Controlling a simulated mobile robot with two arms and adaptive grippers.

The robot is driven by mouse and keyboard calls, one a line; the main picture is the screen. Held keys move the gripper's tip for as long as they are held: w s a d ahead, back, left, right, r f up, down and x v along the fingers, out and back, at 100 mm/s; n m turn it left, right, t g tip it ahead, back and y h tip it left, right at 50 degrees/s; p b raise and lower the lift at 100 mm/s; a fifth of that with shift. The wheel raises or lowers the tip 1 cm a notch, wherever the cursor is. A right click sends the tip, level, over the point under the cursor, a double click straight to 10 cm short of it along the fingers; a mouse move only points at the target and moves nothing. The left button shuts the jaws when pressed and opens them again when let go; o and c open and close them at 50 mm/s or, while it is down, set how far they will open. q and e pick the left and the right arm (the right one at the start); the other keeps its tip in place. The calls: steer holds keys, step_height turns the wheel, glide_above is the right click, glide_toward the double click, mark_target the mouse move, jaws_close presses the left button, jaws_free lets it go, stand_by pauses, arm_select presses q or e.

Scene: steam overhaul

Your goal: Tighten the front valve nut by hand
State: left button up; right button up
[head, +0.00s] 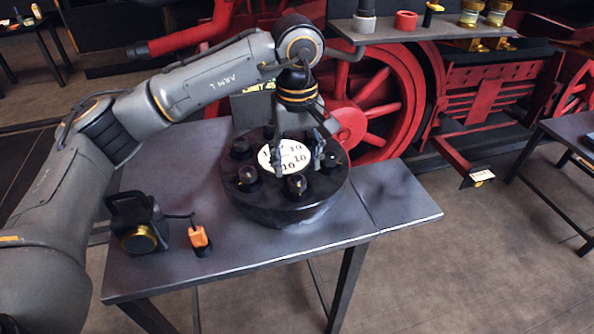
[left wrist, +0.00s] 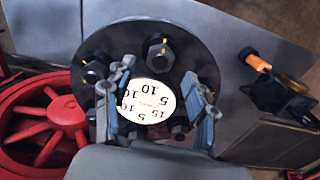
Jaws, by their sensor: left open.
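A round black valve housing (head: 310,212) stands on the grey table, with a white numbered dial (head: 284,156) in its middle and several dark nuts around it. The front nut (head: 296,184) is at the near rim with a small yellow mark on top; it also shows at the top of the left wrist view (left wrist: 158,48), uncovered. My left gripper (head: 298,156) is open and empty above the dial, pointing down. In the left wrist view its blue-grey fingers (left wrist: 158,88) stand either side of the dial, apart from the front nut. My right gripper is not in view.
A black lamp-like device (head: 138,225) and an orange-topped item (head: 199,238) stand on the table's left front. A large red wheel (head: 375,95) is close behind the table. A shelf (head: 430,28) with small parts is above right. The table's right end is clear.

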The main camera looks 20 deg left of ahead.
mark_target(297, 178)
arm_select(q)
step_height(297, 178, up, 8)
stand_by(0.6)
